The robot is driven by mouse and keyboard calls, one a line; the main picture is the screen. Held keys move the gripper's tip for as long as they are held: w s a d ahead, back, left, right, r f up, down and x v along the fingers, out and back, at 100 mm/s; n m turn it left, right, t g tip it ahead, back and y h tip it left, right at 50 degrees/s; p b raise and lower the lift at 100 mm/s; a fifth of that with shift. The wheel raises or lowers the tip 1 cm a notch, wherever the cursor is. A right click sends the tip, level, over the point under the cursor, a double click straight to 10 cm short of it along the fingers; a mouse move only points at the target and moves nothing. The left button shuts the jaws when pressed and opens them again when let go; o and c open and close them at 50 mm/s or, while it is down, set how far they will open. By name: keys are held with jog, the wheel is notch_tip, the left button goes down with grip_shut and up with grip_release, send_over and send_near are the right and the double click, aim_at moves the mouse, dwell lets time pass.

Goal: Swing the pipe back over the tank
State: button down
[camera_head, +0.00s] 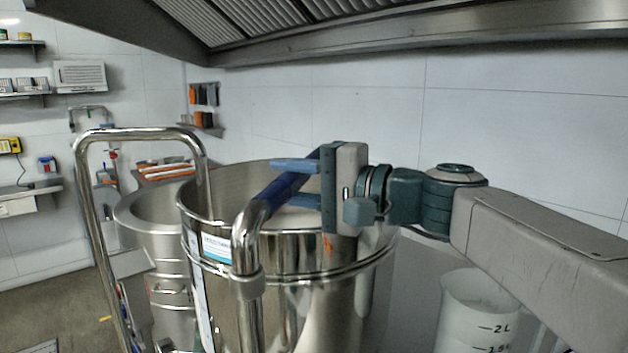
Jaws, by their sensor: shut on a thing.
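A polished steel pipe (248,238) rises in front of the open steel tank (300,276). It bends at an elbow, and its upper arm carries a blue sleeve (278,195) that slants up to the right across the tank's mouth. My gripper (300,180) comes in from the right, above the tank's right side. Its blue fingers lie on either side of the sleeve's upper part, and it is shut on the sleeve. My gripper's body hides the far end of the pipe.
A tall bent steel tube (140,133) arches at the left, its right leg reaching the tank's mouth. A second steel vessel (140,215) stands behind it. A white measuring jug (470,310) is at lower right. A hood (440,45) hangs overhead.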

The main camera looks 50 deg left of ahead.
jog(key=shift+s, duration=0.1)
jog(key=c, duration=1.1)
grip_release()
jog(key=shift+s+a, duration=0.1)
jog(key=shift+a, duration=0.05)
jog(key=shift+w+d, duration=0.45)
jog(key=b+v, duration=0.3)
jog(key=v, duration=0.9)
jog(key=shift+w+d+r+b, duration=0.1)
jog(key=shift+d+b, duration=0.25)
jog(key=shift+d, duration=0.05)
